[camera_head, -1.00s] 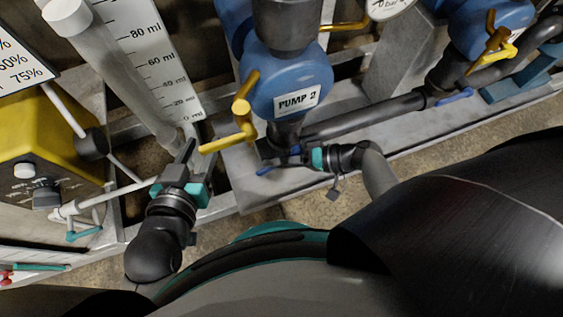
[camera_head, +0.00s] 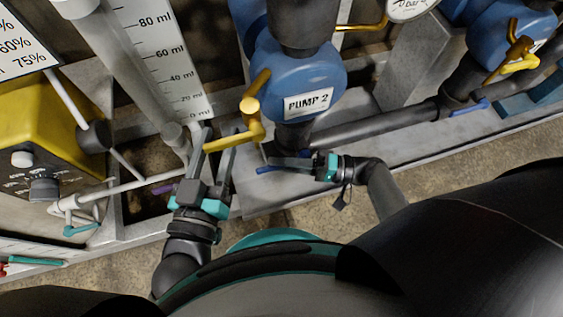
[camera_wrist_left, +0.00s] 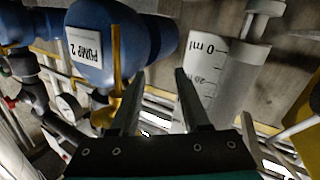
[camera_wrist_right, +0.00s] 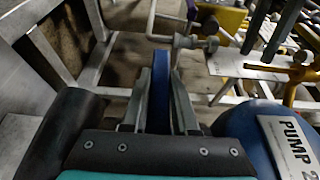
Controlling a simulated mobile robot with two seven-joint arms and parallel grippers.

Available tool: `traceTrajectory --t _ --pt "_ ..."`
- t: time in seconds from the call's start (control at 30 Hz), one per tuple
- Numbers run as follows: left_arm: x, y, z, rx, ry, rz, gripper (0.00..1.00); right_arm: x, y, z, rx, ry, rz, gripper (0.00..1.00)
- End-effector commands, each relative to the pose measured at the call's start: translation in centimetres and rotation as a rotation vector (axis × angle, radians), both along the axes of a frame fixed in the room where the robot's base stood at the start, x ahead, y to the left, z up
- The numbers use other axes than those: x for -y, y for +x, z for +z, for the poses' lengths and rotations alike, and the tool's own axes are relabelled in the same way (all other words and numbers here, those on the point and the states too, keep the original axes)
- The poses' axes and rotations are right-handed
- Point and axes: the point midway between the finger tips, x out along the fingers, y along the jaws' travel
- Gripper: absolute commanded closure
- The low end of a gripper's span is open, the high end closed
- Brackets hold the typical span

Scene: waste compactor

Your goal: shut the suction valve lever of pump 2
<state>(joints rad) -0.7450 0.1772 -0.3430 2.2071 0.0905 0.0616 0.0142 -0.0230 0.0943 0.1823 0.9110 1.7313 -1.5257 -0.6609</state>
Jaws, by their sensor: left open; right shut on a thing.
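Pump 2 (camera_head: 305,75) is blue with a white label and stands at the middle of the head view. A blue lever (camera_head: 267,169) sits low beneath it. My right gripper (camera_head: 278,163) is shut on this lever, which shows between its fingers in the right wrist view (camera_wrist_right: 158,100). A yellow lever (camera_head: 232,141) sticks out to the left of the pump. My left gripper (camera_head: 218,142) is open, its fingertips close by the yellow lever's left end. In the left wrist view the yellow lever (camera_wrist_left: 117,60) is beside the left finger; I cannot tell whether they touch.
A graduated cylinder (camera_head: 115,60) with a scale and a yellow box (camera_head: 40,125) stand left of my left gripper. A dark pipe (camera_head: 375,128) runs right from the pump base. Another blue pump (camera_head: 500,40) with a yellow lever is at right.

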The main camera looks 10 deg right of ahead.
Motion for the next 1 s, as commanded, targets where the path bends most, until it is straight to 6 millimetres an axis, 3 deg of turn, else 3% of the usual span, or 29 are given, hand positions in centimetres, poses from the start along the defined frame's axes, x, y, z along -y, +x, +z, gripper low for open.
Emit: traceTrajectory --t 0.47,0.5,0.7,0.77,1.0 --pt "0.01 -0.02 0.00 0.001 -0.002 0.000 0.54 -0.24 -0.05 0.21 -0.001 0.021 0.003 1.00" --pt "0.01 -0.02 0.00 0.001 -0.002 0.000 0.54 -0.25 -0.06 0.22 -0.001 0.021 0.003 0.69" --pt "0.02 -0.02 -0.01 0.001 -0.002 0.000 0.54 -0.15 -0.02 0.17 0.000 0.018 0.002 0.47" --pt "0.02 -0.02 -0.01 0.001 -0.002 0.000 0.54 -0.12 -0.01 0.15 0.000 0.016 0.002 0.43" --pt "0.02 -0.02 -0.01 0.001 -0.002 0.000 0.54 -0.06 0.00 0.11 0.000 0.014 0.001 0.43"
